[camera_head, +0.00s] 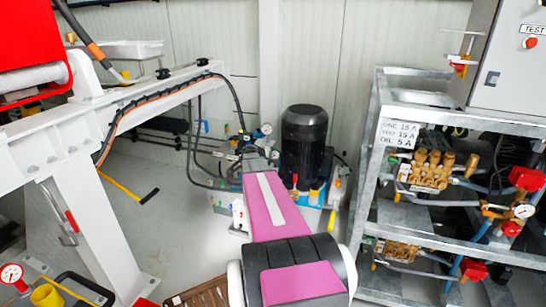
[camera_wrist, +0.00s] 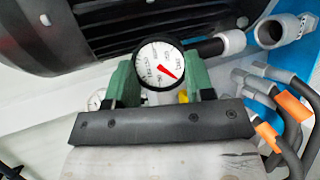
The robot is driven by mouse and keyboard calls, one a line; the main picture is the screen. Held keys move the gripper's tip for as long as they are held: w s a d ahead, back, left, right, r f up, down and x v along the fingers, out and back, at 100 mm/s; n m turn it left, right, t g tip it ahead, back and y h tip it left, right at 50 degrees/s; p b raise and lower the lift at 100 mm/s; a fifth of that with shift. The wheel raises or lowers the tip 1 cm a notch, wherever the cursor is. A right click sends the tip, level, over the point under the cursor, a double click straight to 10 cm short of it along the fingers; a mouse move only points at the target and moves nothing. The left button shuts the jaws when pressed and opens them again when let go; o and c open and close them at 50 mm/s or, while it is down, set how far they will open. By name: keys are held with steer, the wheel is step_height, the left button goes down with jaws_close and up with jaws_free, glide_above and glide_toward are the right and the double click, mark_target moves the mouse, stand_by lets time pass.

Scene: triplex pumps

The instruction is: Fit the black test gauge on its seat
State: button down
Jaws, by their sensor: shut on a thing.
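The black test gauge (camera_wrist: 160,63), with a black rim, white face and red needle, sits between the green fingers of my gripper (camera_wrist: 160,78) in the wrist view. The fingers are shut on it, and its dial faces the wrist camera. Its stem is hidden below the dial, with a bit of yellow showing under it. I cannot make out the seat, or whether the gauge touches it. In the head view my pink arm reaches toward the pump unit by the black motor (camera_head: 304,140) and hides my gripper. Small dials (camera_head: 266,129) show there; I cannot tell which is the held gauge.
In the wrist view the finned motor (camera_wrist: 70,35) is close above the gauge. A pipe with a grey fitting (camera_wrist: 272,33) and hoses with orange tags (camera_wrist: 293,107) are at right. Another gauge (camera_wrist: 96,100) shows at left. A metal rack (camera_head: 370,180) stands right in the head view.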

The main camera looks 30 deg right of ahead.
step_height(320, 180, down, 8)
steer(key=shift+f, duration=0.15)
stand_by(2.1)
steer(key=shift+f, duration=0.15)
stand_by(0.3)
steer(key=shift+c, duration=2.1)
jaws_free()
steer(key=shift+a, duration=0.1)
steer(key=v, duration=1)
steer(key=shift+a, duration=0.35)
steer(key=shift+s, duration=0.15)
